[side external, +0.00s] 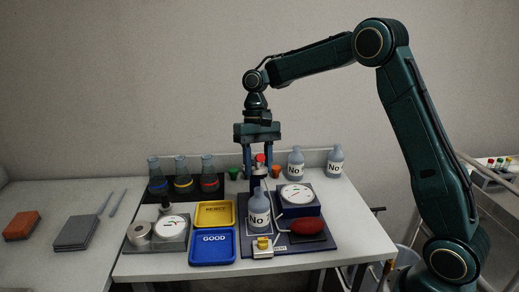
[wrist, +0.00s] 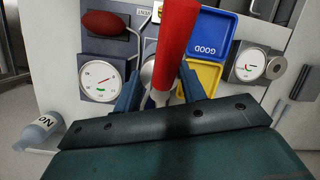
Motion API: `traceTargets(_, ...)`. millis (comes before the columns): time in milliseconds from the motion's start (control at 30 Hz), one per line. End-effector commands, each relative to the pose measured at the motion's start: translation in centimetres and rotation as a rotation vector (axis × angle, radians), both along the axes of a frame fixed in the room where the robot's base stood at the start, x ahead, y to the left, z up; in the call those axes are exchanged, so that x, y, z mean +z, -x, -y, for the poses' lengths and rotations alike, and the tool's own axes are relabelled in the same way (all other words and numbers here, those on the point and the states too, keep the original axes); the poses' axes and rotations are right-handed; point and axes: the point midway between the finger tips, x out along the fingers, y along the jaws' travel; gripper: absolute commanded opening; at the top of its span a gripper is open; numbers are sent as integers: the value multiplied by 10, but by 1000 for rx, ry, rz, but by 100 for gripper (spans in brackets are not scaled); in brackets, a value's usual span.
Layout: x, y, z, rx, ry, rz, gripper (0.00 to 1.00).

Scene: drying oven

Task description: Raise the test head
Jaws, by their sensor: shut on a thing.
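The test stand has a dark blue upright (side external: 256,186) with a red handle (side external: 260,158) at its top. The handle looms large in the wrist view (wrist: 175,40), above a pale metal part between my fingers. My gripper (side external: 261,173) points straight down, one finger on each side of this handle assembly, and is shut on it. The fingers also show in the wrist view (wrist: 160,95). A grey-blue bottle labelled "No" (side external: 260,210) stands upright under the head. The exact contact of the fingertips is partly hidden.
A gauge box (side external: 297,193) and red bulb (side external: 307,226) stand close on the right. Yellow (side external: 214,207) and blue "GOOD" (side external: 212,247) trays lie left. Flasks (side external: 183,178) and two more bottles (side external: 296,163) stand behind. The air above is free.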

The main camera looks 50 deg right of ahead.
Motion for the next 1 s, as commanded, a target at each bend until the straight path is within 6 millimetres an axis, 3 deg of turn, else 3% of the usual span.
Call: traceTargets(1000,27,-19,19,-12,-2,4,16)
